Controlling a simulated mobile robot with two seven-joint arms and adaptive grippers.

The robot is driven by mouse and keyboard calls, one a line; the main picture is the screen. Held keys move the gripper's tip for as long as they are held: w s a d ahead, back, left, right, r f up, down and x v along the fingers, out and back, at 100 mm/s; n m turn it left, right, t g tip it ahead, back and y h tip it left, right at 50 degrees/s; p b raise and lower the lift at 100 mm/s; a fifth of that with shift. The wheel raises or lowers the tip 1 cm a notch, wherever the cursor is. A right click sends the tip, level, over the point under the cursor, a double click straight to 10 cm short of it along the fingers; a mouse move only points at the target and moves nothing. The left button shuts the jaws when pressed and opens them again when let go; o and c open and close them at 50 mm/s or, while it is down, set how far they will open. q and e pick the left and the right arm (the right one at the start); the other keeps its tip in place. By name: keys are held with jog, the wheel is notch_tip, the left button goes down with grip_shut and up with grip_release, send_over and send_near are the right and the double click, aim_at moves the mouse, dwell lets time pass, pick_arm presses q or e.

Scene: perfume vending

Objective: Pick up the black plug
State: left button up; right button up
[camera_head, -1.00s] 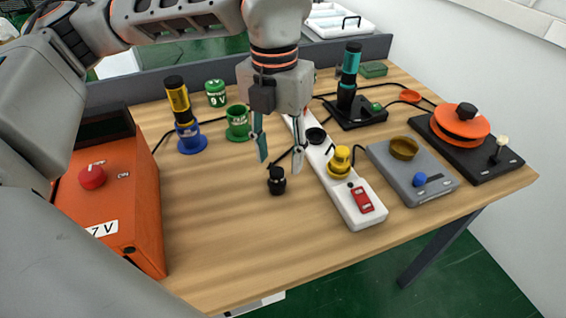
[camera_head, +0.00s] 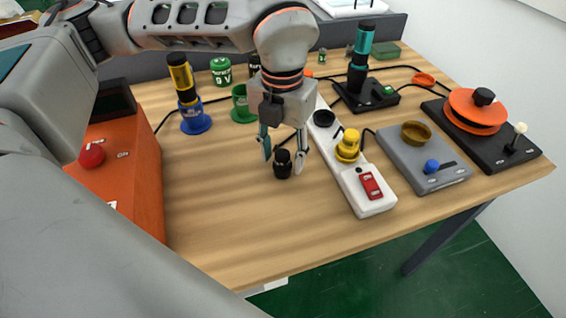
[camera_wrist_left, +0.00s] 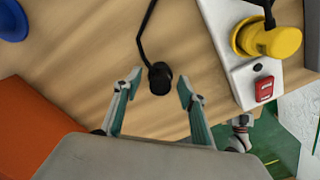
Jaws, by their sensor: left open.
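The black plug (camera_head: 283,163) stands on the wooden table, left of the white power strip (camera_head: 372,207). My left gripper (camera_head: 283,160) is open and points down over the plug, with one finger on each side of it in the head view. In the left wrist view the plug (camera_wrist_left: 160,78) shows between and just beyond the open fingertips of the gripper (camera_wrist_left: 158,84), its cord running up. I cannot tell whether a finger touches it.
A yellow plug (camera_head: 348,146) sits in the strip close to the gripper's right. An orange box (camera_head: 140,170) with a red knob stands at the left. A grey device (camera_head: 440,178) and a black one with an orange disc (camera_head: 472,115) are at the right. The front table is clear.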

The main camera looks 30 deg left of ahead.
aim_at(283, 153)
pick_arm(q)
jog(key=shift+r, duration=0.1)
grip_shut()
jog(key=shift+r, duration=0.1)
notch_tip(283, 153, up, 20)
jog(key=p, duration=0.2)
jog(key=shift+p, duration=0.3)
